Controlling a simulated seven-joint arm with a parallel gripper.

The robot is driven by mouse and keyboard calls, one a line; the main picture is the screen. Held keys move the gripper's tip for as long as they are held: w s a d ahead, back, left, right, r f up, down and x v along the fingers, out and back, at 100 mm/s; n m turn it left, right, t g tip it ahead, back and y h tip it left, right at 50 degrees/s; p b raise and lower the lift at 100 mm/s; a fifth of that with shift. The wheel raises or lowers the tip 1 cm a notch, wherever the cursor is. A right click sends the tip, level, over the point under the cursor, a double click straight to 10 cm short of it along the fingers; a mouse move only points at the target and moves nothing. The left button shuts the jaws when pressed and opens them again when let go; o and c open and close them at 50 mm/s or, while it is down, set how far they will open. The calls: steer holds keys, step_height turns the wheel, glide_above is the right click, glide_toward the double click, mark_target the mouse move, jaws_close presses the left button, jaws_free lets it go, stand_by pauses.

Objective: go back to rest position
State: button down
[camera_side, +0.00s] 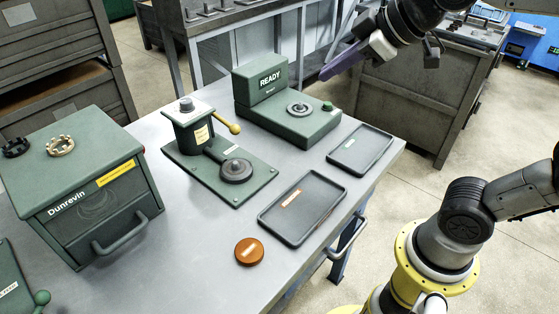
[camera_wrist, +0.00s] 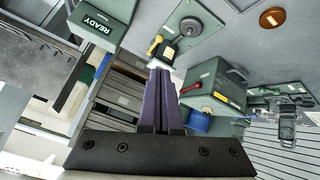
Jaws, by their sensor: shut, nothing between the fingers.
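My gripper (camera_side: 325,74) is at the upper right of the side view, raised in the air beyond the right end of the bench and right of the READY box. Its purple fingers are together with nothing between them. In the wrist view the shut fingers (camera_wrist: 158,74) point up the picture, clear of everything. The green grinder (camera_side: 292,127) with its READY box (camera_side: 260,85) stands at the back of the bench. A small metal ring-shaped part (camera_side: 299,109) sits on its top. The READY box also shows in the wrist view (camera_wrist: 98,23).
A green fixture (camera_side: 191,132) with a brass lever stands mid-bench. Two dark trays (camera_side: 340,187) (camera_side: 385,143) lie at the right, an orange disc (camera_side: 249,252) in front. The Dunrevin cabinet (camera_side: 84,185) at left carries two toothed rings. A grey metal bin (camera_side: 400,105) stands beyond the bench.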

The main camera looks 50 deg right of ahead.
steer(key=s+d+f+m+g, duration=0.2)
steer(key=s+f+m, duration=0.3)
steer(key=s+f, duration=0.5)
steer(key=s+g, duration=0.1)
steer(key=s, duration=0.1)
steer(key=shift+s+d+m+h, duration=0.15)
steer(key=shift+s+m+h, duration=0.15)
steer(key=shift+s, duration=0.05)
